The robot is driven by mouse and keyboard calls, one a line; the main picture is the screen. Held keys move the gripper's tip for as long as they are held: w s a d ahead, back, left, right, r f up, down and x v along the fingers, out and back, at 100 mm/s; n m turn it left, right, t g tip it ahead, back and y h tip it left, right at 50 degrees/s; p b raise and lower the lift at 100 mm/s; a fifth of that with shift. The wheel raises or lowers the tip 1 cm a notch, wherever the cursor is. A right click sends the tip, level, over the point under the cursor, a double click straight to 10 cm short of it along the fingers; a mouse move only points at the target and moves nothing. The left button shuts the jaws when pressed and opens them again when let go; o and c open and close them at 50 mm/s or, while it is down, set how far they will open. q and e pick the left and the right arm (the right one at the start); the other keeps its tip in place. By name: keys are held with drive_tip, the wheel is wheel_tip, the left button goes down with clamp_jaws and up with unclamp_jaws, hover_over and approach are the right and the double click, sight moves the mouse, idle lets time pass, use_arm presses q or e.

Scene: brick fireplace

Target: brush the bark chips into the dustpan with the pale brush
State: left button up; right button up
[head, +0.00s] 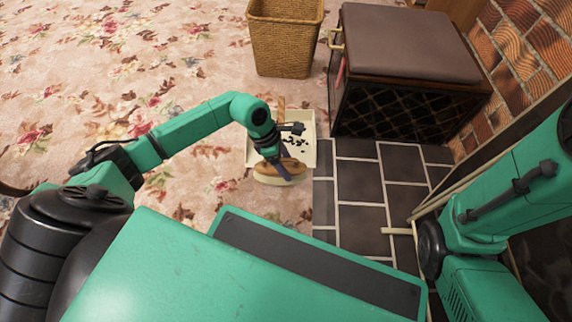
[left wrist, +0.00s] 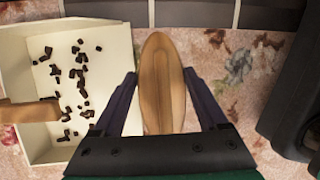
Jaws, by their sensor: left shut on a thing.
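My left gripper (head: 284,170) is shut on the pale brush (head: 270,179), which has a brown wooden back and cream bristles. In the left wrist view the brush's wooden back (left wrist: 162,80) lies between the two fingers. The cream dustpan (head: 309,153) lies just beyond the brush, partly behind my gripper. It also shows at the left of the left wrist view (left wrist: 105,75), with its wooden handle (left wrist: 30,112) reaching in from the left. Dark bark chips (head: 299,142) lie scattered inside the dustpan, and I make out none on the carpet. My right gripper is out of view.
A wicker basket (head: 284,45) stands beyond the dustpan. A dark cabinet with a brown padded top (head: 405,38) stands to its right. Dark hearth tiles (head: 365,185) lie right of the dustpan, near the brick wall (head: 525,50). Open floral carpet (head: 130,60) spreads to the left.

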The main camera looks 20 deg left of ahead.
use_arm(q)
wheel_tip(320, 180, up, 3)
drive_tip(key=shift+f+p, duration=0.2)
drive_tip(key=shift+p, duration=0.6)
drive_tip(key=shift+r+p, duration=0.6)
drive_tip(key=shift+r, duration=0.25)
